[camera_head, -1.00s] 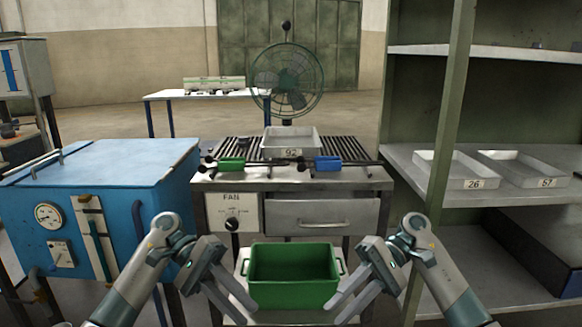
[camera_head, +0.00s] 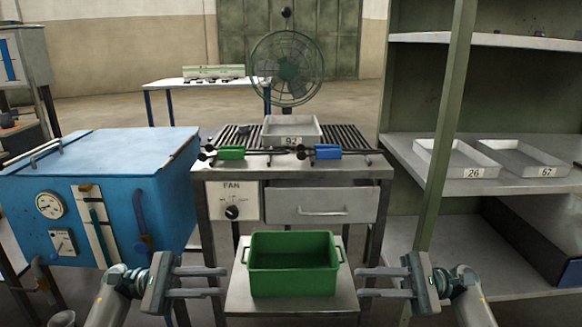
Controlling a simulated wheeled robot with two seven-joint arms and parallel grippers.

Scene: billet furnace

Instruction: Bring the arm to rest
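My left gripper (camera_head: 225,282) is in the head view, to the left of the green bin. Its two fingers point right and stand apart, with nothing between them. My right gripper (camera_head: 357,282) is to the right of the bin. Its fingers point left and are also apart and empty. Neither gripper appears to hold anything. The green bin (camera_head: 293,284) stands upright on a low grey shelf (camera_head: 290,304) between the two grippers, and looks empty.
A bench with a grate (camera_head: 350,138) carries tray 92 (camera_head: 291,139) and tools with green (camera_head: 231,152) and blue (camera_head: 327,152) grips. The blue furnace (camera_head: 130,180) stands left. A rack at right holds trays 26 (camera_head: 474,173) and 57 (camera_head: 546,171). A fan (camera_head: 288,68) stands behind.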

